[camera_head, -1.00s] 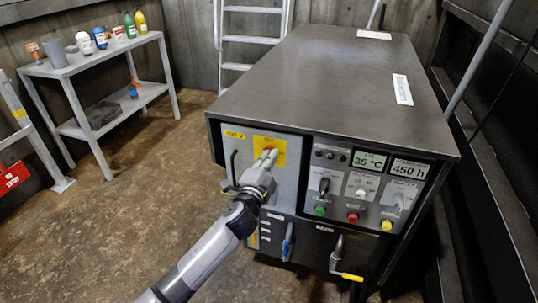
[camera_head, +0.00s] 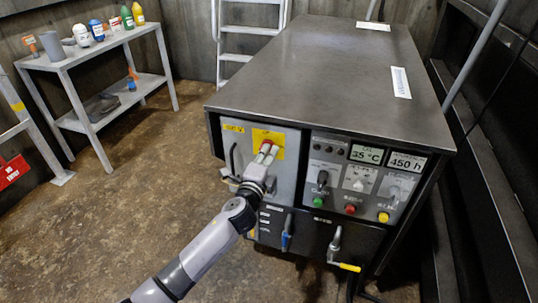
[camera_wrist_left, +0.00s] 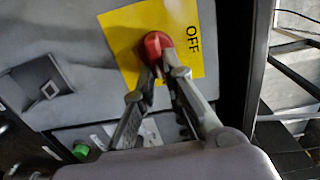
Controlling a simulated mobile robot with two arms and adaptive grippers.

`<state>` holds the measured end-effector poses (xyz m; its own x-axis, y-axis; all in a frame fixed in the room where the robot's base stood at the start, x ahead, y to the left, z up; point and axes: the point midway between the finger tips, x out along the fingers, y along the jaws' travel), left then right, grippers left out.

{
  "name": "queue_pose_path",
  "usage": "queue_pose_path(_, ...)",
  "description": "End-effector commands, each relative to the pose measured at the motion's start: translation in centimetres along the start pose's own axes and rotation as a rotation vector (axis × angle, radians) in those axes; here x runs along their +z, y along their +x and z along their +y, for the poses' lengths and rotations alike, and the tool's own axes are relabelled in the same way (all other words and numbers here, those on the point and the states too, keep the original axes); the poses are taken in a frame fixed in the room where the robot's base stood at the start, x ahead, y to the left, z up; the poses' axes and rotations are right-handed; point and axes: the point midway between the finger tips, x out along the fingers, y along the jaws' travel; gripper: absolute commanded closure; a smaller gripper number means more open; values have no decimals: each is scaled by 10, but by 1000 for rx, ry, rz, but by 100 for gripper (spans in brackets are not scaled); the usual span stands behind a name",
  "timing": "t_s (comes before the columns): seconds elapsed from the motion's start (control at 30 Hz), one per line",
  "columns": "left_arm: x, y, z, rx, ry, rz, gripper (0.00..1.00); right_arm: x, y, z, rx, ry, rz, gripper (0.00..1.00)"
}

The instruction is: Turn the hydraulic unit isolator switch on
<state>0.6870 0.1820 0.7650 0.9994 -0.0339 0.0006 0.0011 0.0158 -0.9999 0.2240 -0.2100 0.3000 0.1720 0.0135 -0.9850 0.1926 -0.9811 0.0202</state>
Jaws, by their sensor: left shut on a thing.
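The isolator switch is a red knob (camera_wrist_left: 155,46) on a yellow plate (camera_wrist_left: 120,28) marked OFF, on the grey left door of the hydraulic unit. In the head view the yellow plate (camera_head: 268,138) sits near the top of that door (camera_head: 288,184). My left gripper (camera_head: 266,153) reaches it from the front. In the left wrist view my left gripper (camera_wrist_left: 160,72) is shut on the red knob, one finger on each side. Part of the knob is hidden by the fingers. My right gripper is not in view.
The control panel with displays (camera_head: 366,154) and buttons is right of the door. Blue-handled (camera_head: 285,240) and yellow-handled (camera_head: 346,267) levers stick out below. A shelf table (camera_head: 100,58) with bottles stands back left. The floor between is clear.

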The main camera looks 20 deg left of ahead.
Motion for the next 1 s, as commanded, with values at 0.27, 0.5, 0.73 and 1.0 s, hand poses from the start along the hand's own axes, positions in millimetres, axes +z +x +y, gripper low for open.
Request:
queue_pose_path(0.27,-1,0,2,3,0,1,83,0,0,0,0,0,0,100)
queue_pose_path(0.5,0,0,1,1,-1,1,69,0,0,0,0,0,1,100)
queue_pose_path(0.73,0,0,0,1,-1,0,69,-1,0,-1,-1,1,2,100)
queue_pose_path(1.0,0,-30,2,2,-2,1,69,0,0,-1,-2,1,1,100)
